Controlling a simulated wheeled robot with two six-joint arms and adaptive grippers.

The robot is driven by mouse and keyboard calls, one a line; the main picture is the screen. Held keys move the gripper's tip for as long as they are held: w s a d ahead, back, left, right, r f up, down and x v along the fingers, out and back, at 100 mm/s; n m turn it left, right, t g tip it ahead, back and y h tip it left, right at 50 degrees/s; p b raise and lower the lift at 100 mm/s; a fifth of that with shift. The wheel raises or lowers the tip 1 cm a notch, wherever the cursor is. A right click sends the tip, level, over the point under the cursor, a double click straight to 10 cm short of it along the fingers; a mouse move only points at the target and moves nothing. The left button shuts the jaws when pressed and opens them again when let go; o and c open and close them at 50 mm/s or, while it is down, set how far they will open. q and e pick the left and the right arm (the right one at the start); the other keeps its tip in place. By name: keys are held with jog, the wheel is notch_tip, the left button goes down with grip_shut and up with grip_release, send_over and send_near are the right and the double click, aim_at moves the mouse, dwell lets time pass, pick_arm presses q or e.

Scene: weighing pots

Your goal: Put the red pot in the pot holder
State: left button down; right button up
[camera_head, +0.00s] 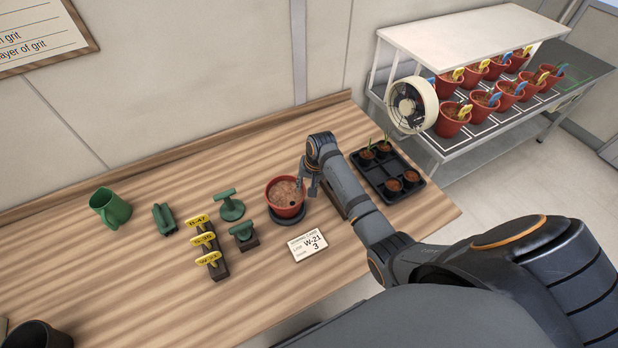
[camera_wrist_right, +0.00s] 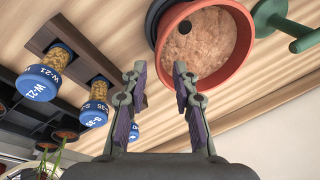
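The red pot (camera_head: 285,199), filled with brown soil with a dark hole in it, stands upright on a dark round base (camera_head: 289,219) on the wooden table. I cannot tell whether this base is the pot holder. My right gripper (camera_head: 306,180) is at the pot's right side, near its rim. In the right wrist view, my right gripper (camera_wrist_right: 158,70) is open, its fingers apart with nothing between them. The pot (camera_wrist_right: 215,72) lies just beyond the fingertips, nearer the right-hand finger. My left gripper is not in view.
A seedling tray (camera_head: 372,180), a white card (camera_head: 308,246), green stamps (camera_head: 230,207) and yellow labels (camera_head: 205,240) are nearby.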

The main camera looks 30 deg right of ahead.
jog(key=v, duration=0.8)
jog(key=shift+r+b, duration=0.35)
jog(key=shift+b, duration=0.1)
jog(key=shift+s, duration=0.1)
